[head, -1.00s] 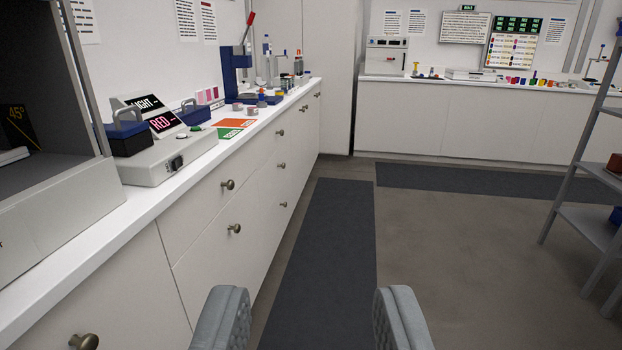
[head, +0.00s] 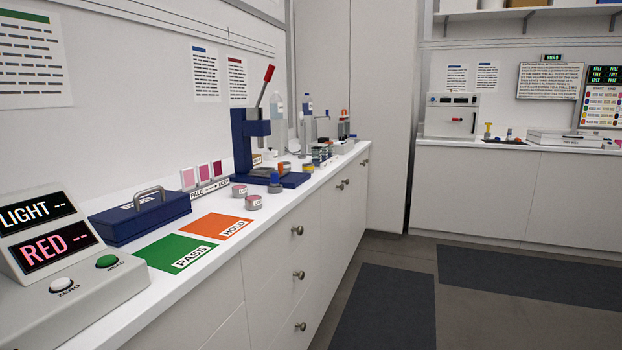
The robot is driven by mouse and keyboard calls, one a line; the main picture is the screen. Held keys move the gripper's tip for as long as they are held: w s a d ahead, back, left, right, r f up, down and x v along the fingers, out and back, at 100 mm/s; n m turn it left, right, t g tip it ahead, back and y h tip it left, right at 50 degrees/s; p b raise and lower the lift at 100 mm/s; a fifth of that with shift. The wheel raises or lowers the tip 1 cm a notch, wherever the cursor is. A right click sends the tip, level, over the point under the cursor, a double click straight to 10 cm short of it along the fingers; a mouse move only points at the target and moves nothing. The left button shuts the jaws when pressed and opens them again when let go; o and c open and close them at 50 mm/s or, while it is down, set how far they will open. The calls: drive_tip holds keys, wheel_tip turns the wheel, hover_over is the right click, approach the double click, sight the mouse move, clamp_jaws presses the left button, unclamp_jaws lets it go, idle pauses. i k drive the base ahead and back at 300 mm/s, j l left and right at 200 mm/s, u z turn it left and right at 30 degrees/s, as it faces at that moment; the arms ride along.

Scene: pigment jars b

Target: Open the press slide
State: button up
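A blue press (head: 241,145) stands on the left counter in the middle distance. Its lever (head: 265,82) has a red grip and leans up and to the right. A low blue base (head: 292,180) reaches out to the right under the press head. A small blue knob-like part (head: 275,179) and an orange part stand at the base. I cannot tell which part is the slide or whether it is open. My gripper does not show in this view.
A LIGHT/RED meter (head: 70,270) and a blue handled case (head: 140,218) stand nearer on the counter (head: 215,262). Green PASS (head: 172,251) and orange HOLD (head: 215,226) mats and two small round jars (head: 254,202) lie before the press. The floor at right is clear.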

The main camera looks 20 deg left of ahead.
sight(262, 172)
drive_tip(key=i, duration=0.85)
drive_tip(key=i+l+u, duration=0.15)
drive_tip(key=i, duration=0.7)
drive_tip(key=i+l+u, duration=0.1)
drive_tip(key=i+u, duration=0.25)
drive_tip(key=i+l+u, duration=0.3)
drive_tip(key=i, duration=0.25)
drive_tip(key=i+l+u, duration=0.35)
drive_tip(key=i+j, duration=0.05)
drive_tip(key=i, duration=0.05)
